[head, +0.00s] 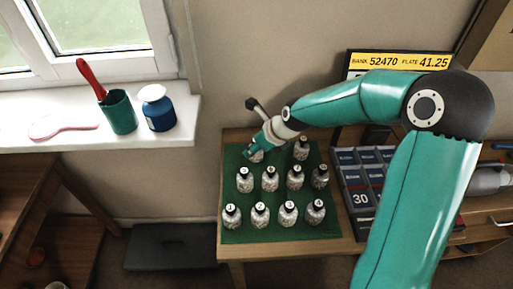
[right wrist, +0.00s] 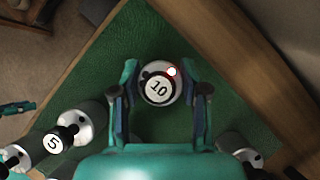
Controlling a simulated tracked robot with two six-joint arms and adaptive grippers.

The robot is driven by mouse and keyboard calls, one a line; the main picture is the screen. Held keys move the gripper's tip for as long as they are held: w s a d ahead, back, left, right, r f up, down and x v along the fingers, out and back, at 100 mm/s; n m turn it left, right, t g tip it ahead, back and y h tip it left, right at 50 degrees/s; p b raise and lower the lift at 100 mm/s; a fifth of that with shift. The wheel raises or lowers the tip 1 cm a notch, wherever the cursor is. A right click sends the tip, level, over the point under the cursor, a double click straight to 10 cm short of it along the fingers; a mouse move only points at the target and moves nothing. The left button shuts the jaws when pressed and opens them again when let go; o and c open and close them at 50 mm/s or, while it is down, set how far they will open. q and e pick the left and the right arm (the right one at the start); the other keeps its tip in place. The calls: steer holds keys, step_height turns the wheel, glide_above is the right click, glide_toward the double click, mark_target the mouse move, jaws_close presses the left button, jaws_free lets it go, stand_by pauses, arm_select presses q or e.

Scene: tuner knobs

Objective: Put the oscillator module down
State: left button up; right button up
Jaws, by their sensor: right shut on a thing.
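The oscillator module (right wrist: 160,88) has a round white top marked 10, with a small bright light and a red glow at its edge in the right wrist view. My right gripper (right wrist: 160,76) has a finger on each side of it and is shut on it. In the head view my right gripper (head: 256,149) is at the back left of the green mat (head: 282,229) and mostly hides the module. The module looks upright over the mat; I cannot tell whether its base touches it.
Several similar numbered modules stand in rows on the mat, such as one marked 5 (right wrist: 54,143). A blue-grey compartment tray (head: 362,200) is right of the mat. A wooden edge (right wrist: 232,60) borders the mat. The windowsill (head: 60,140) holds a green cup (head: 120,113) and blue jar (head: 158,110).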

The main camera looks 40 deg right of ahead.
steer(key=o, duration=1.2)
steer(key=p+v, duration=0.2)
steer(key=v, duration=1)
